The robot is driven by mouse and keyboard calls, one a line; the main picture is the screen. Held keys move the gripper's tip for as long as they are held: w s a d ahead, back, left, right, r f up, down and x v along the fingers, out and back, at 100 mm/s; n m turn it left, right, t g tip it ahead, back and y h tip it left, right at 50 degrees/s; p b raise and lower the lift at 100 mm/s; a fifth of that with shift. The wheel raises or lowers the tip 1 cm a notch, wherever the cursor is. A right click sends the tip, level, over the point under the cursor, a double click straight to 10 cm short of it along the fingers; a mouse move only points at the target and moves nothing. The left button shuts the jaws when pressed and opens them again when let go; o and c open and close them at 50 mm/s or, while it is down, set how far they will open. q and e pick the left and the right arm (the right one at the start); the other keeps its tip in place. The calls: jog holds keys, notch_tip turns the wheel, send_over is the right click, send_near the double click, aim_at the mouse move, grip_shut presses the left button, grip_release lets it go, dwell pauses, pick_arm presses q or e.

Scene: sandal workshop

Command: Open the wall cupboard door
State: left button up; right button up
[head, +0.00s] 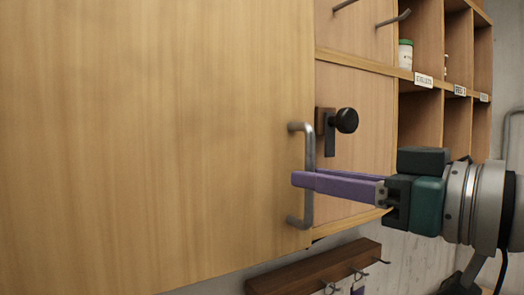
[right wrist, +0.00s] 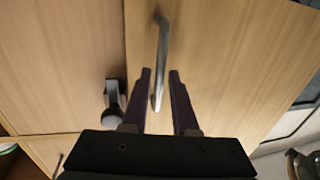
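The cupboard door (head: 150,130) is a large pale wood panel filling the left of the head view, and it also shows in the right wrist view (right wrist: 225,60). Its grey metal bar handle (head: 308,150) stands upright near the door's right edge. My right gripper (head: 303,180) has purple fingers, which reach across the handle from the right. In the right wrist view the handle (right wrist: 159,60) lies between the two fingertips, with a small gap on each side. The gripper looks open around it. I see no clear opening at the door's edge. My left gripper is not in view.
A black knob (head: 346,120) on a small bracket sits on the panel just right of the door edge. Open cubbyholes with labels and a white jar (head: 405,54) are at upper right. A dark wooden hook rail (head: 315,267) hangs below the door.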

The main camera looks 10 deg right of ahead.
jog(key=shift+x, duration=1.05)
jog(key=shift+f, duration=0.1)
jog(key=shift+d, duration=0.1)
grip_shut()
dwell(0.5)
